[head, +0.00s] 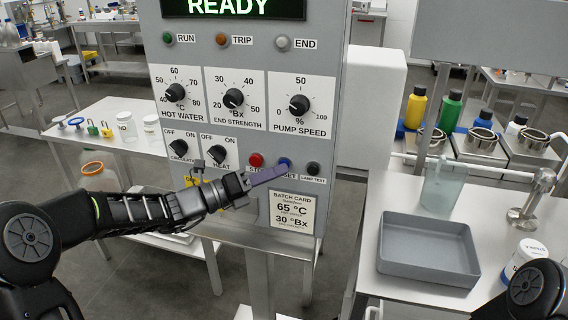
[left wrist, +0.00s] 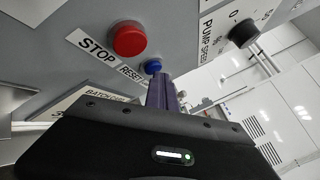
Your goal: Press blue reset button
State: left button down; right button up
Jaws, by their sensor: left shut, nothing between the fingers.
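The blue reset button (head: 285,161) is on the grey control panel (head: 338,60), between the red stop button (head: 256,160) and the black lamp test button (head: 313,168). My left gripper (head: 280,172) is shut and empty, its purple fingers reaching across the panel with their tips at the blue button. In the head view the fingers partly cover the button and its label. In the left wrist view the blue button (left wrist: 153,66) shows just beyond the fingertips (left wrist: 161,80), beside the larger red button (left wrist: 129,39). I cannot tell whether the tips touch it. My right gripper is out of view.
Knobs (head: 233,98) and switches sit above and left of the buttons; a batch card (head: 292,212) is below. The display reads READY. A grey tray (head: 428,247) and a clear beaker (head: 443,185) stand on the right table. Bottles stand behind them.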

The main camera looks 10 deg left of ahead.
pick_arm(q)
jog(key=shift+s, duration=0.25)
jog(key=s+p, duration=0.1)
jog(key=s, duration=0.1)
jog(key=s+p, duration=0.1)
jog(key=s, duration=0.2)
jog(key=shift+s+a, duration=0.2)
jog(key=shift+s, duration=0.15)
dwell(0.7)
